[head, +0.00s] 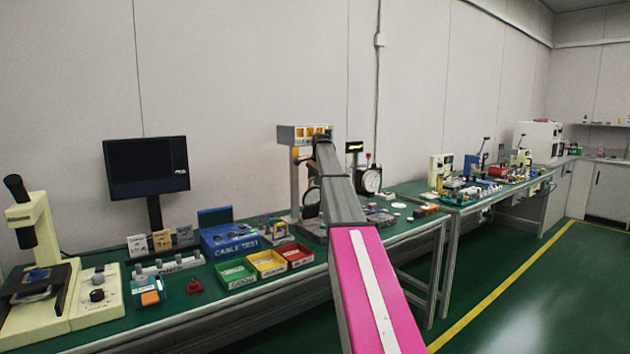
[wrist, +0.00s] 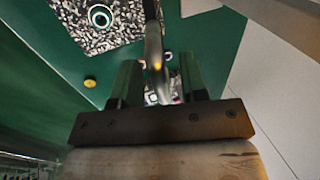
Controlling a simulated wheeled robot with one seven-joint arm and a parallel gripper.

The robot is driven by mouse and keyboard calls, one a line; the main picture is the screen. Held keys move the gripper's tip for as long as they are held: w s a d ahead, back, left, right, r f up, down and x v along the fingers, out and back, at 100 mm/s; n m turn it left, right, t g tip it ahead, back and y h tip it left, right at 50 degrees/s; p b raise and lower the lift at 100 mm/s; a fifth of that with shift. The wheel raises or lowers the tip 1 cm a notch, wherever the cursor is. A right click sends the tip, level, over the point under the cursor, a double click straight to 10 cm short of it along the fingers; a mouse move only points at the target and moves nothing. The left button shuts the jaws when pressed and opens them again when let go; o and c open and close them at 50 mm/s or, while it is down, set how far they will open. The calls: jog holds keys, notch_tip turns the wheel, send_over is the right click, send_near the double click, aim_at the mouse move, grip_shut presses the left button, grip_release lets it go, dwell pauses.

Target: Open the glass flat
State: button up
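I cannot pick out the glass flat for certain in either view. In the wrist view, my gripper (wrist: 159,72) has its two dark fingers well apart. A slim grey metal rod or lever (wrist: 153,48) runs down between them, with clear space visible on both sides. Small bright parts under its lower end are partly hidden. A grey speckled plate (wrist: 75,35) with a pale ring (wrist: 100,17) around a dark centre lies ahead on the green surface. In the head view, my arm reaches over the bench and hides my gripper's fingertips.
Green, yellow and red bins (head: 268,264), a blue cable-test box (head: 228,240) and a monitor (head: 146,168) stand left. Green floor lies right.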

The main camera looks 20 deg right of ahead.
jog(key=shift+s+d+r, duration=0.1)
jog(key=shift+s+r, duration=0.05)
jog(key=shift+r, duration=0.45)
jog(key=s+d+r, duration=0.1)
jog(key=s+d, duration=0.3)
jog(key=s, duration=0.7)
jog(key=shift+s+r, duration=0.3)
jog(key=shift+s, duration=0.1)
jog(key=shift+d, duration=0.1)
